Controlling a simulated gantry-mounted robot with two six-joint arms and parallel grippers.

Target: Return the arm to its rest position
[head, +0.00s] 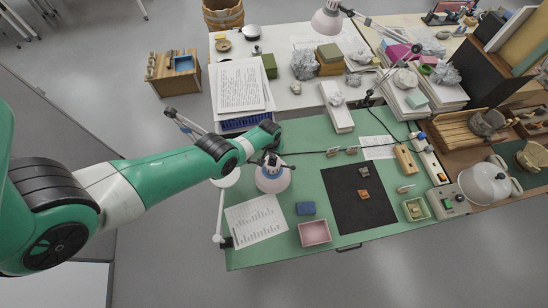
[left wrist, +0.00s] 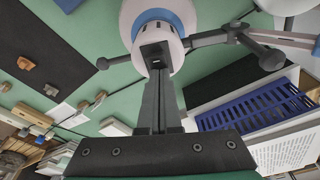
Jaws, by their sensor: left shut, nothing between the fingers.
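My left arm reaches in from the left in the head view. Its gripper (head: 270,160) hangs above the left part of the green work table (head: 300,170), over a pale lamp head (head: 273,181). In the left wrist view the fingers (left wrist: 156,58) are together with nothing between them. The lamp head (left wrist: 150,14) shows just past their tips; I cannot tell whether they touch. My right gripper is in neither view.
A printed sheet (head: 256,221), a blue block (head: 306,208) and a pink tray (head: 314,233) lie near the front. Papers (head: 240,85) on a blue tray (head: 245,122) stand behind the gripper. Grey floor is open at the left.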

